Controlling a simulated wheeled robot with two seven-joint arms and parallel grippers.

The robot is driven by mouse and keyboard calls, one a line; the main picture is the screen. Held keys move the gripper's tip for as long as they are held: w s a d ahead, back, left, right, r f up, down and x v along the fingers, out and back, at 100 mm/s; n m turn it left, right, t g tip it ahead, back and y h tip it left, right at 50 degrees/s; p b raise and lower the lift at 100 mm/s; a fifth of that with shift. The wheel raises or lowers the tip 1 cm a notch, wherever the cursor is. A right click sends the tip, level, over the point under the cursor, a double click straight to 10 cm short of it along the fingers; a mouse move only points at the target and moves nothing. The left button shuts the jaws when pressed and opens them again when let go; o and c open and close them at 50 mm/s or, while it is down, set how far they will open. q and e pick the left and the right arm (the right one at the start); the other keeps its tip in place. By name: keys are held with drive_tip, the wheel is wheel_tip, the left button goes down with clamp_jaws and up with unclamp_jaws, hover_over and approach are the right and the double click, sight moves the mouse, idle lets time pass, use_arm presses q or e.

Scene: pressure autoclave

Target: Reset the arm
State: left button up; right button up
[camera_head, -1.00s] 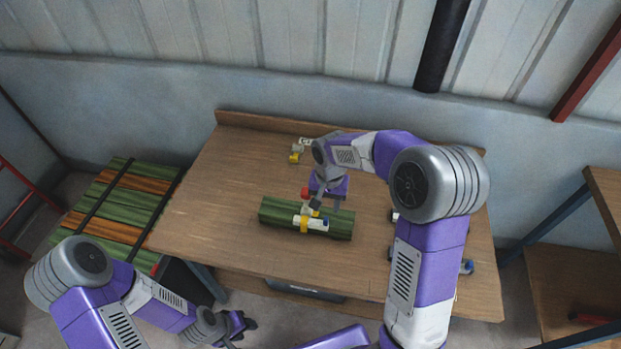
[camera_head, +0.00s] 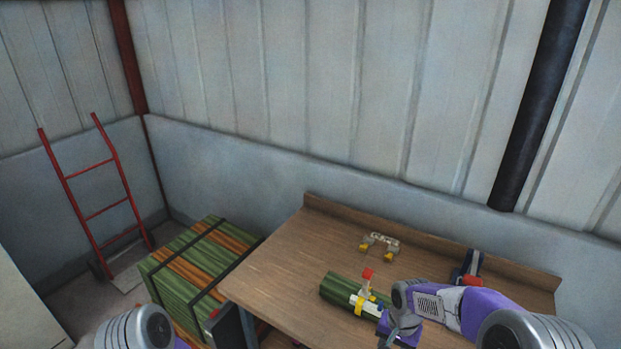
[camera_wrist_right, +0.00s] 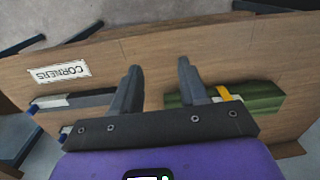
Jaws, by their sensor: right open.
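My right arm comes in at the lower right of the head view. Its gripper (camera_head: 388,333) is over the wooden table, at the right end of a green bundle (camera_head: 335,288). In the right wrist view my right gripper (camera_wrist_right: 158,68) has its two fingers apart with nothing between them, only bare tabletop. The green bundle (camera_wrist_right: 262,98) shows there beside the right-hand finger. A white and yellow fitting with a red top (camera_head: 366,292) is on the bundle, partly hidden by the arm.
The wooden table (camera_head: 285,262) has clear room at its left. A small fitting with yellow ends (camera_head: 380,246) lies towards the back. A strapped green and orange crate (camera_head: 200,262) stands left of the table.

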drive_tip(key=a+f+n+y, duration=0.1)
drive_tip(key=a+f, duration=0.2)
drive_tip(key=f, duration=0.6)
drive_tip(key=s+a+f+n+y, duration=0.1)
drive_tip(key=s+a+f, duration=0.2)
drive_tip(key=s+f, duration=0.3)
drive_tip(key=s+a+f+n+y, duration=0.1)
drive_tip(key=s+a+f, duration=0.3)
drive_tip(key=s, duration=0.6)
wheel_tip(320, 180, down, 2)
drive_tip(key=shift+a+f+y+b, duration=0.2)
drive_tip(key=shift+y+b, duration=0.1)
drive_tip(key=shift+b, duration=0.05)
drive_tip(key=shift+d, duration=0.15)
